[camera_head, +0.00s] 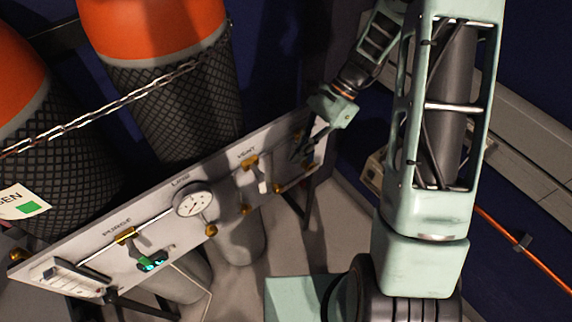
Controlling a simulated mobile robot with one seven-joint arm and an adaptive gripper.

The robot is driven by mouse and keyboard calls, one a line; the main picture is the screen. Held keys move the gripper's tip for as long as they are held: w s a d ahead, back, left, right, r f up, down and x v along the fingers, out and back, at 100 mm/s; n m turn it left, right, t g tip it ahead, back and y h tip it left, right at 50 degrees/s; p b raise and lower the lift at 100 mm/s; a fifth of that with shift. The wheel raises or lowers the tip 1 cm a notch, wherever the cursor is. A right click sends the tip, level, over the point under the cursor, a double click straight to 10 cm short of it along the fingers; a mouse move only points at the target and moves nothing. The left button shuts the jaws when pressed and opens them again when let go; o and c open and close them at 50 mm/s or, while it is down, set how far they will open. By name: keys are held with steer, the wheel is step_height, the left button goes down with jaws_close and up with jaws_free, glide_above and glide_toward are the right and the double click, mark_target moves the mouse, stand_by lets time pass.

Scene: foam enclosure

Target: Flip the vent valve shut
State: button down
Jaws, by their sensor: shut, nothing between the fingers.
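The vent valve (251,162) is a brass fitting under the VENT label on the right part of the pale panel (220,175). A light lever (263,184) appears to hang down from it. My gripper (299,154) is at the panel's right end, to the right of the vent valve and apart from its lever. It points down and left, with its fingers shut and empty. The fingertips are small and dark here, so I cannot tell whether they touch the panel.
A round gauge (194,200) sits mid-panel under the LINE label. The purge valve (126,236) is at the left, with a green-lit part (153,262) below it. Orange-topped cylinders (150,30) and a chain (100,112) stand behind. An orange cable (500,226) runs at right.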

steer(key=shift+v, duration=2.65)
steer(key=shift+f, duration=0.1)
